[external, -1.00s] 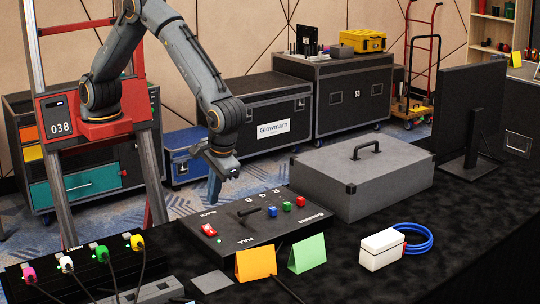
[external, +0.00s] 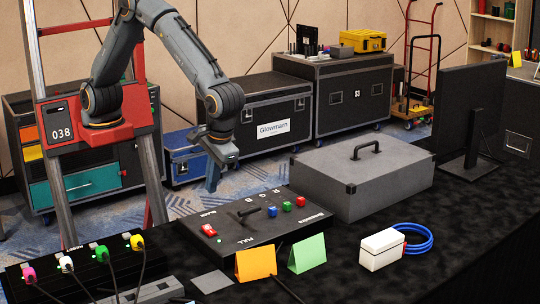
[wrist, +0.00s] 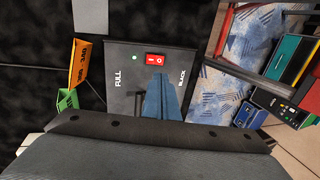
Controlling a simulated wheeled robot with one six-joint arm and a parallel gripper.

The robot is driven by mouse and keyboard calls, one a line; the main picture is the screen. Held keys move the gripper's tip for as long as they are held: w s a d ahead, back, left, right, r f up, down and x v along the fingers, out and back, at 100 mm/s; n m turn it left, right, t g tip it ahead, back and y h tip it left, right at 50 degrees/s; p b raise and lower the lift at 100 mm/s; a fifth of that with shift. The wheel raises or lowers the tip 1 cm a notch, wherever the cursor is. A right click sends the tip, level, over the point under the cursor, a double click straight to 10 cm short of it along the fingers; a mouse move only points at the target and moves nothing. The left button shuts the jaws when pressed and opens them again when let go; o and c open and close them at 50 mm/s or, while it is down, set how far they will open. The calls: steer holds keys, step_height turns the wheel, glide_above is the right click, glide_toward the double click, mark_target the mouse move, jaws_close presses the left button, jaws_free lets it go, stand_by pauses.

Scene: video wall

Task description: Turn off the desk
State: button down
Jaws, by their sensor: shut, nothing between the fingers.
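The desk is a dark control panel (external: 255,244) on the black table, with a slider lever, red, green and blue knobs, and FULL and BLACK labels. A red rocker switch (external: 209,230) sits at its left end; the wrist view shows this switch (wrist: 156,59) with white marks on it. A small green light (wrist: 135,58) glows beside the switch. My gripper (external: 213,187) is shut and empty, pointing down above and behind the switch end, apart from the panel. In the wrist view its blue-grey fingers (wrist: 160,84) appear just below the switch and hide part of the panel.
A grey case (external: 362,188) with a handle stands right of the panel. An orange card (external: 255,264) and a green card (external: 307,254) stand in front. A white box (external: 381,250) with blue cable lies right. Plugged cables (external: 67,264) are at the left.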

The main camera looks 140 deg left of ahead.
mark_target(205, 227)
steer(key=p+x, duration=0.4)
steer(key=x, duration=1)
steer(key=shift+f, duration=0.1)
steer(key=shift+s+f, duration=0.2)
steer(key=shift+s, duration=0.05)
steer(key=shift+f, duration=0.1)
steer(key=shift+w, duration=0.15)
steer(key=shift+w+b, duration=0.4)
steer(key=shift+w, duration=0.25)
